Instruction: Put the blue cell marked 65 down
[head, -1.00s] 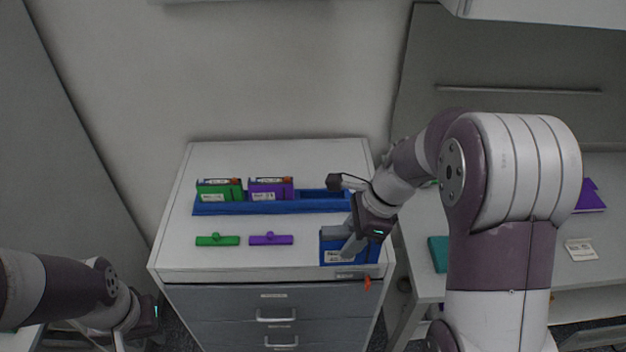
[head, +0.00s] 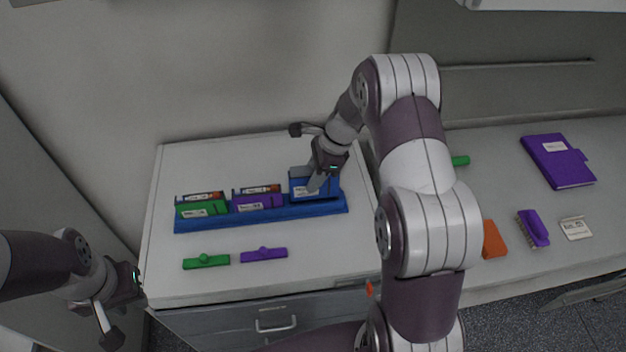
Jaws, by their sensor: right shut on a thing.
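The blue cell (head: 327,187) is at the right end of the blue rack (head: 270,214), on top of the white cabinet. My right gripper (head: 316,183) is shut on it from above. The cell looks upright and in or just above the rack's right slot; I cannot tell whether it is fully seated. Its label is too small to read. A green cell (head: 203,207) and a purple cell (head: 257,200) stand in the rack's left and middle slots. My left gripper (head: 108,325) is at the lower left, off the cabinet, and looks open and empty.
A green bar (head: 206,261) and a purple bar (head: 264,254) lie on the cabinet top in front of the rack. The front right of the top is clear. On the right table lie a purple folder (head: 557,161), a purple brush (head: 533,228) and an orange block (head: 494,240).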

